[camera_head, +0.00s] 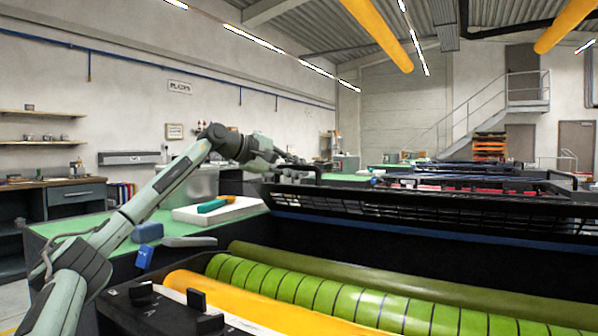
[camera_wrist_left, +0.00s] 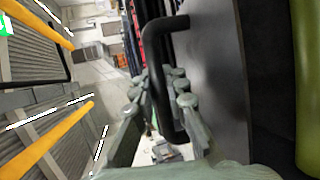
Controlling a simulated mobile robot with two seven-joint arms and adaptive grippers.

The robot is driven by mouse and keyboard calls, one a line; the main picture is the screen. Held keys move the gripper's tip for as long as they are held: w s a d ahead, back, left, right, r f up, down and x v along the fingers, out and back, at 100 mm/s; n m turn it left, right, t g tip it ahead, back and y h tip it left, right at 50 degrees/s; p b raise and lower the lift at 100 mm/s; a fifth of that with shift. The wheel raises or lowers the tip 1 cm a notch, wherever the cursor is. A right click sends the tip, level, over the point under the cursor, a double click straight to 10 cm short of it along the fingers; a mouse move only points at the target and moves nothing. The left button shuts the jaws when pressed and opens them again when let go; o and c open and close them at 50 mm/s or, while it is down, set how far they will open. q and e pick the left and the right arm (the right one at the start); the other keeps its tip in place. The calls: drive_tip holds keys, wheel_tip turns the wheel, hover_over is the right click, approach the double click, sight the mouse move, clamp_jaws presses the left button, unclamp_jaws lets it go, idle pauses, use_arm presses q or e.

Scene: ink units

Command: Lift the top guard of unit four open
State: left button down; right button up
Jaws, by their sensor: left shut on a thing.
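The top guard (camera_head: 430,213) is a long black slatted panel with a blue lower edge. It stands raised behind the rollers, with a dark gap below it. Its black bar handle (camera_wrist_left: 155,75) shows close up in the left wrist view. My left gripper (camera_head: 290,172) is at the guard's upper left end in the head view. In the wrist view its fingers (camera_wrist_left: 162,95) lie on both sides of the handle, shut on it. The green roller (camera_head: 340,298) and yellow roller (camera_head: 265,302) are exposed in front. No unit number is readable. My right gripper is out of view.
A green-topped bench (camera_head: 75,228) stands at left, with a white tray (camera_head: 222,211) holding teal and orange items. Black fittings (camera_head: 196,300) stick up at the front left of the unit. More units (camera_head: 460,183) stand behind the guard. There is free air above it.

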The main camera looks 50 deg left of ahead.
use_arm(q)
drive_tip(key=shift+s+r, duration=0.1)
drive_tip(key=shift+r, duration=0.2)
drive_tip(key=c, duration=1.8)
unclamp_jaws()
drive_tip(key=shift+s+r, duration=0.1)
drive_tip(key=shift+s, duration=0.05)
drive_tip(key=v, duration=1.2)
